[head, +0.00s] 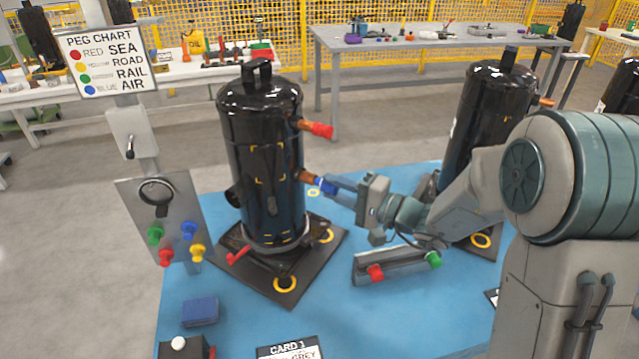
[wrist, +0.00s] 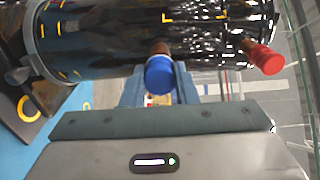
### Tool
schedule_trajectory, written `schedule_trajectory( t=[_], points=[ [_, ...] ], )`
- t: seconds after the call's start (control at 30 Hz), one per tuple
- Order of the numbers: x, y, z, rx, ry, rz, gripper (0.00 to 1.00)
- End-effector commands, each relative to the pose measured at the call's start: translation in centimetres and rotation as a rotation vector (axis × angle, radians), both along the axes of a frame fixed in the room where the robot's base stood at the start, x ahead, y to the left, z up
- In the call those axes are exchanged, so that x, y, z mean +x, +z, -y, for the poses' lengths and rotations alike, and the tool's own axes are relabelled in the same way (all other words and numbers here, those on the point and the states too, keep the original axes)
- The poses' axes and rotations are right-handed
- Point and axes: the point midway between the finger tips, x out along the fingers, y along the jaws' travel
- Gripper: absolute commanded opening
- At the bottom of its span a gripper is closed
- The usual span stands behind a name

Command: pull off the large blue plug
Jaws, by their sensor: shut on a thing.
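The large blue plug (head: 324,186) sits at the end of the lower copper stub (head: 308,177) on the side of the black compressor (head: 262,150). My gripper (head: 331,187) reaches in from the right and is shut on the plug. In the wrist view the blue plug (wrist: 160,75) lies between my two fingers (wrist: 160,90), with the copper stub right behind it. I see no gap between plug and stub. A red plug (head: 320,130) caps the upper stub and also shows in the wrist view (wrist: 265,59).
A tray (head: 390,268) with a red and a green plug lies below my arm. A peg board (head: 165,215) with coloured pegs and the peg chart (head: 105,60) stand left. A second black compressor (head: 487,115) stands behind my arm. A blue block (head: 200,311) lies on the blue pallet (head: 250,330).

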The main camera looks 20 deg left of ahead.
Motion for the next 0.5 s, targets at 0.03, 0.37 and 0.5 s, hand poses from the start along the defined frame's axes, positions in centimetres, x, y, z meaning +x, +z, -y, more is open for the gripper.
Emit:
schedule_trajectory(
  t=[0.03,0.37,0.5],
  points=[
    [0.0,-0.1,0.2,0.0,-0.001,0.0,0.0],
    [-0.4,0.0,1.4,0.0,0.0,0.0,0.0],
    [-0.5,-0.1,2.0,0.0,-0.001,0.0,0.0]
  ],
)
